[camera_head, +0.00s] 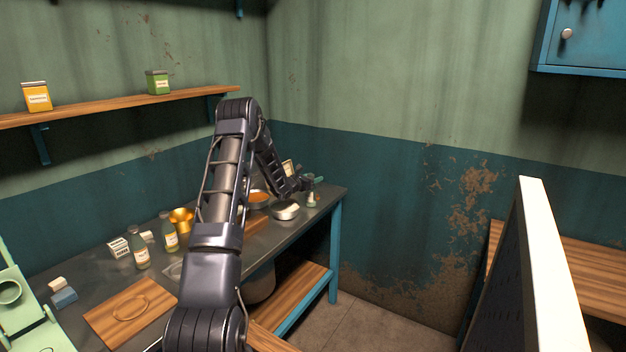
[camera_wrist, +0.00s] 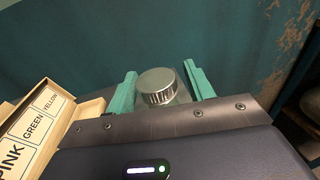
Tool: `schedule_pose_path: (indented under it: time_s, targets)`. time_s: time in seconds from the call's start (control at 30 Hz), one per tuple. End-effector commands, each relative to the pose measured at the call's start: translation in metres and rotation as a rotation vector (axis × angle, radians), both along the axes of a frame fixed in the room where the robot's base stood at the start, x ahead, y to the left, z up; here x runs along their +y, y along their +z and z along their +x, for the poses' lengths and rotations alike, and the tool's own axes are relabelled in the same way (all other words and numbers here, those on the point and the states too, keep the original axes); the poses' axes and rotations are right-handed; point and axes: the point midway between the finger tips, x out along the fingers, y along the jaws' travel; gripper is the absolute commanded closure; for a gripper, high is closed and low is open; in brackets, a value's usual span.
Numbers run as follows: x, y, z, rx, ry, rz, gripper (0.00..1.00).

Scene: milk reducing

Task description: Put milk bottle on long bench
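My gripper (camera_wrist: 162,72) has its two green fingers on either side of a bottle with a ribbed silver cap (camera_wrist: 158,84). The fingers stand apart by about the bottle's width. I cannot tell whether they press on it. In the head view my gripper (camera_head: 318,180) is at the far right end of the counter, with a small bottle (camera_head: 311,200) at it. Its contents and label are not clear. Two more labelled bottles (camera_head: 138,248) (camera_head: 169,232) stand upright on the counter. A wooden bench (camera_head: 590,270) is at the right, partly hidden by a white-edged panel.
The dark counter (camera_head: 75,270) holds a cutting board (camera_head: 110,322), a brass pot (camera_head: 181,219) and a metal bowl (camera_head: 285,211). A labelled box (camera_wrist: 38,130) is close to my gripper's left. The white-edged panel (camera_head: 548,270) stands before the bench. Floor shows between counter and panel.

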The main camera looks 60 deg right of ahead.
Motion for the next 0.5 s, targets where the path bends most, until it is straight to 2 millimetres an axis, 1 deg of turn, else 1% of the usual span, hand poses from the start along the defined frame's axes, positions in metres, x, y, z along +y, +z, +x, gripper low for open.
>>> schedule_pose_path:
  time_s: [0.27, 0.37, 0.5]
  targets:
    - [0.002, 0.003, 0.001, -0.001, 0.001, 0.0, 0.47]
    - [0.013, 0.004, 0.004, 0.001, 0.002, -0.001, 0.47]
    - [0.038, 0.005, 0.009, 0.001, 0.004, 0.001, 0.47]
